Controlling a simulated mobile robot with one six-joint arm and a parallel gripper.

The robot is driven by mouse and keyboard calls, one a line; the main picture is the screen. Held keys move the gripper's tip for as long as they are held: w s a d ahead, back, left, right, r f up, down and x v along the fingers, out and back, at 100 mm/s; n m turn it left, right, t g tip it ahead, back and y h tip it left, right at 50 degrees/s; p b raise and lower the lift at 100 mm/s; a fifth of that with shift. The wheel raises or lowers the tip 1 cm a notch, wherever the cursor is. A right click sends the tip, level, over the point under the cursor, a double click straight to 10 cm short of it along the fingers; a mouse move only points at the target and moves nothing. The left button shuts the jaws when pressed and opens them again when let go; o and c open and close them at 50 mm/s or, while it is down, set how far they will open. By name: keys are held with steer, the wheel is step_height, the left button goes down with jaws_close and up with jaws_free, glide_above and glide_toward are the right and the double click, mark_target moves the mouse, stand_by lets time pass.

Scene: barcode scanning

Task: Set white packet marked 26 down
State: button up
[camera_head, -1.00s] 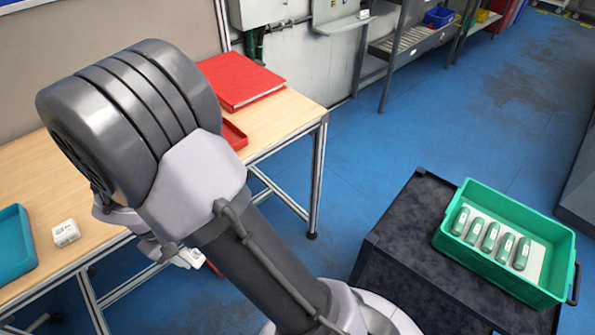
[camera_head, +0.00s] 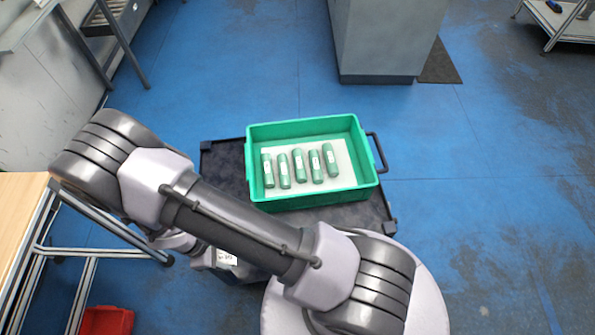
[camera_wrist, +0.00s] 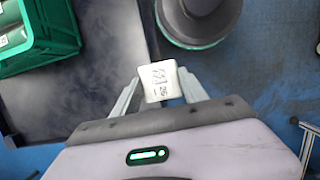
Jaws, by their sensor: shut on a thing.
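My gripper (camera_wrist: 159,92) is shut on the white packet (camera_wrist: 160,77), with one finger against each side. The packet shows black print on its face; I cannot read the number surely. In the wrist view it is held above the dark cart top and floor, right of the green crate (camera_wrist: 62,50). In the head view the packet (camera_head: 227,257) shows as a small white patch below my arm, and my arm mostly hides the gripper.
The green crate (camera_head: 300,203) stands on a dark cart (camera_head: 228,165) and holds several green cylinders (camera_head: 299,165) on a pale sheet. A wooden table (camera_head: 18,215) is at left, with a red bin (camera_head: 107,320) low beside it. Blue floor is open at right.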

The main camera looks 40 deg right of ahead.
steer(key=shift+d, duration=0.1)
steer(key=shift+w+f, duration=0.1)
steer(key=shift+w, duration=0.1)
steer(key=w+d+b, duration=0.1)
steer(key=w, duration=0.3)
steer(key=w+d+f+b, duration=0.1)
steer(key=w+d+b, duration=0.1)
steer(key=w, duration=0.3)
steer(key=w+d+b, duration=0.1)
steer(key=w+d, duration=0.1)
steer(key=w, duration=0.3)
steer(key=shift+w+f, duration=0.25)
steer(key=shift+f, duration=0.1)
step_height(320, 180, down, 4)
steer(key=shift+r+b, duration=0.25)
steer(key=shift+b, duration=0.85)
steer(key=shift+r, duration=0.15)
steer(key=o, duration=1.5)
